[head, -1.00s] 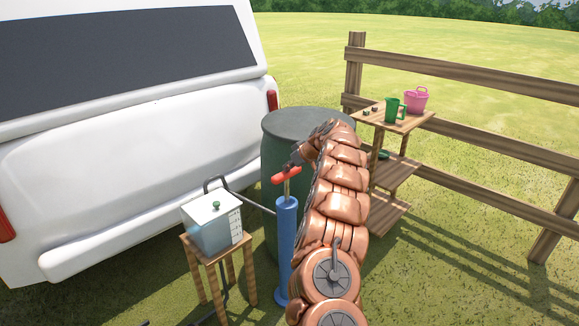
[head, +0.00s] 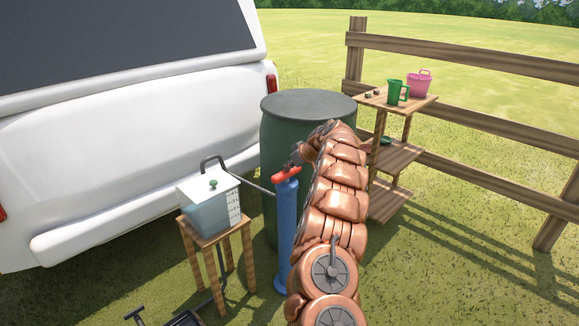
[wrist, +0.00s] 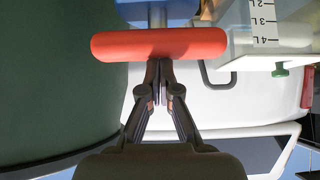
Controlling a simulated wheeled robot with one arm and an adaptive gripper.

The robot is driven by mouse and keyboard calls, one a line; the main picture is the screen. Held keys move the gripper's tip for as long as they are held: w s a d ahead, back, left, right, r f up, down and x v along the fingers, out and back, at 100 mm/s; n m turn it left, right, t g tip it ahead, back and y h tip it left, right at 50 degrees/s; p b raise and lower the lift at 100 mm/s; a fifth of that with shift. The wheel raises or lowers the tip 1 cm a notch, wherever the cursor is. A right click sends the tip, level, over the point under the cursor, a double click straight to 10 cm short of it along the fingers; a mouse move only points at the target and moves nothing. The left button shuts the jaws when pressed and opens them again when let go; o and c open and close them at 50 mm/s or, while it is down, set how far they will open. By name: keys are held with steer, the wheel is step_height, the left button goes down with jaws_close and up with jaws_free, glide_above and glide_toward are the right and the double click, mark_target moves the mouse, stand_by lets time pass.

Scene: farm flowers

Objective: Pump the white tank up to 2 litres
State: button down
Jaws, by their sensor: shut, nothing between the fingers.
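The blue pump (head: 285,225) stands upright beside the tank. Its red crossbar handle (head: 286,174) is down at the cylinder's top, with almost no rod showing. The handle also fills the top of the wrist view (wrist: 158,44). My gripper (head: 296,157) is shut and empty, its fingertips at the handle's middle, apparently touching it (wrist: 160,62). The white-lidded clear tank (head: 208,212) sits on a small wooden stool. It holds bluish liquid; the exact level is unclear. Its scale marks 2 L, 3 and 4 appear upside down in the wrist view (wrist: 265,28).
A dark green barrel (head: 300,104) stands close behind the pump. A white vehicle (head: 150,160) is at left. Wooden shelves (head: 396,158) hold a green jug (head: 396,92) and a pink bucket (head: 419,84) by the fence (head: 480,115). Grass lies open at lower right.

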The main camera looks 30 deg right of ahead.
steer(key=shift+s+a+f, duration=0.1)
steer(key=shift+f, duration=0.2)
steer(key=s+d+r, duration=0.1)
steer(key=s+r, duration=0.2)
steer(key=r, duration=0.3)
steer(key=s+r+p, duration=0.1)
steer(key=s+r, duration=0.2)
steer(key=r, duration=0.2)
steer(key=shift+s+d+r, duration=0.35)
steer(key=shift+d, duration=0.05)
stand_by(0.8)
